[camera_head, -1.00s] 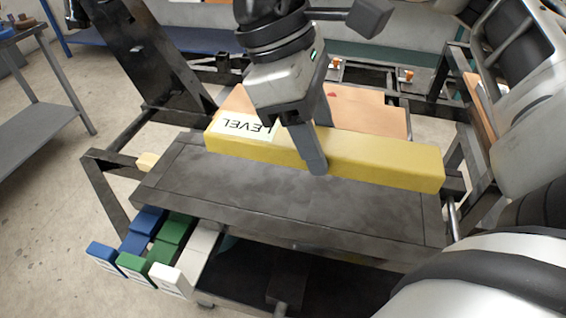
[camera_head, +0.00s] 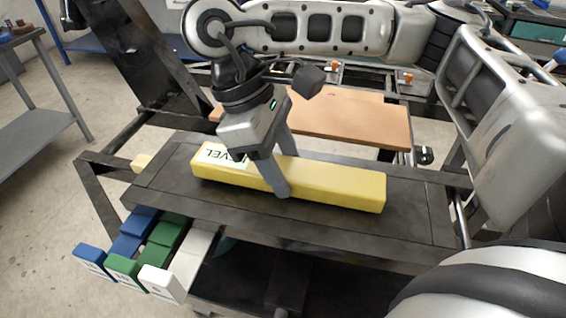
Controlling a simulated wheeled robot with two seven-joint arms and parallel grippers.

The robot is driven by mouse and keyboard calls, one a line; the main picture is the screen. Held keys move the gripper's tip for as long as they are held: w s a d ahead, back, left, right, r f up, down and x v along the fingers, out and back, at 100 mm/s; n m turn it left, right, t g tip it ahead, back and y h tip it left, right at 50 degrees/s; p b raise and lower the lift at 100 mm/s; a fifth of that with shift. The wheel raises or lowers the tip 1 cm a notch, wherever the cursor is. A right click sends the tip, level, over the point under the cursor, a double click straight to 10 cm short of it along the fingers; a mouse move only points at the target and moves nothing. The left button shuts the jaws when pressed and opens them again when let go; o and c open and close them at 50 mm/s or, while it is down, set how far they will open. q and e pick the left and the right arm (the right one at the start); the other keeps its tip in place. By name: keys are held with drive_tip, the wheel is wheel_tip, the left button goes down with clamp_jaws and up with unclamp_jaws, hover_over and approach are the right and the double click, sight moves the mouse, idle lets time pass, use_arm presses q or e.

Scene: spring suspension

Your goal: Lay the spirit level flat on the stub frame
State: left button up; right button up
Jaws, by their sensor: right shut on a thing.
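The spirit level is a long yellow bar (camera_head: 335,183) with a white "LEVEL" label at its left end. It lies lengthwise along the dark, flat-topped stub frame (camera_head: 405,222), broad side up. Its underside appears to be on or very close to the frame's top; I cannot tell whether they touch. My right gripper (camera_head: 279,172) is shut across the level's middle, one finger on the near side and the other behind it. The gripper hides part of the label. My left gripper is not in view.
Blue (camera_head: 90,258), green (camera_head: 122,268) and white (camera_head: 162,282) blocks stick out at the frame's front left. A tan board (camera_head: 350,122) lies behind the frame. A grey bench (camera_head: 35,115) stands at far left. Bare frame top shows in front of the level.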

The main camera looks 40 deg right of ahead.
drive_tip(key=shift+f, duration=0.3)
drive_tip(key=o, duration=1.3)
drive_tip(key=shift+r, duration=0.1)
drive_tip(key=shift+r, duration=0.45)
drive_tip(key=p+v, duration=0.2)
drive_tip(key=v, duration=0.9)
drive_tip(key=shift+w+a+r, duration=0.1)
drive_tip(key=shift+r, duration=0.2)
